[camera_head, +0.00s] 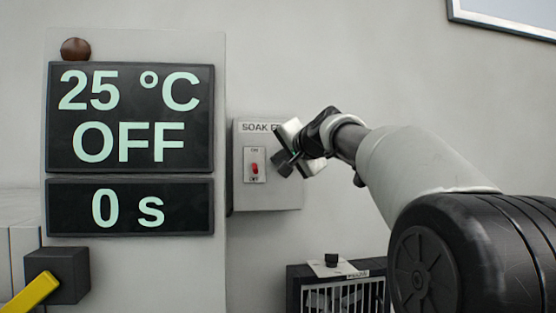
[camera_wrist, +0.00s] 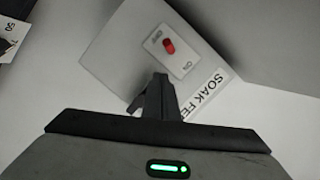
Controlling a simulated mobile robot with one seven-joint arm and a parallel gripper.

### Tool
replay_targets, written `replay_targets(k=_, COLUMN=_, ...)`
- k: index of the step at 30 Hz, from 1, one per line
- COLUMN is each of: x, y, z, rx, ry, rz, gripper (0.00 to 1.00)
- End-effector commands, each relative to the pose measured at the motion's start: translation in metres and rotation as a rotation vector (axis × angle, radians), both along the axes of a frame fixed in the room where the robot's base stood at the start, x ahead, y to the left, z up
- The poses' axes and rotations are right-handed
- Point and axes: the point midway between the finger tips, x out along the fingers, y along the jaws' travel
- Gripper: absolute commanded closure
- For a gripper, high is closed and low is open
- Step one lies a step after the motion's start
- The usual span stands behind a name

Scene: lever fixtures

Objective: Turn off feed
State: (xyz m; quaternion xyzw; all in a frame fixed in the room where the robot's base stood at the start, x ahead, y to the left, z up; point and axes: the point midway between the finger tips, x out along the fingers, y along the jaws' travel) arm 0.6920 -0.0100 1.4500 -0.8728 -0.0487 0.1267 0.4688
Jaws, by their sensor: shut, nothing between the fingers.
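The grey feed box (camera_head: 243,195), labelled "SOAK F…" with the rest covered by my gripper, is on the wall. Its switch plate has ON at the top and OFF at the bottom. The red toggle (camera_head: 254,168) sits slightly towards the OFF side; its exact tilt is hard to tell. In the wrist view the toggle (camera_wrist: 168,46) is beyond the fingertips, with OFF above it and ON nearer my gripper. My gripper (camera_head: 285,164) is shut and empty, just right of the switch plate. The fingers (camera_wrist: 158,98) look apart from the toggle.
A large panel (camera_head: 220,260) at left has a display (camera_head: 130,117) reading "25 °C OFF" and a lower one (camera_head: 130,208) reading "0 s". A yellow lever (camera_head: 30,295) on a black block is at lower left. A black-framed vented unit (camera_head: 340,290) with a knob stands below the box.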

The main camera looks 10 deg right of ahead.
Motion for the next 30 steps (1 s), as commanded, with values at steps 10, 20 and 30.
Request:
replay_targets(k=10, x=-0.072, y=-0.016, z=-0.015, rx=-0.001, ry=-0.002, rz=-0.002, gripper=1.0)
replay_targets(k=20, x=-0.096, y=-0.021, z=-0.017, rx=0.001, ry=0.0, rz=-0.001, gripper=1.0)
replay_targets(k=30, x=-0.096, y=-0.021, z=-0.017, rx=0.0, ry=0.0, rz=0.0, gripper=1.0)
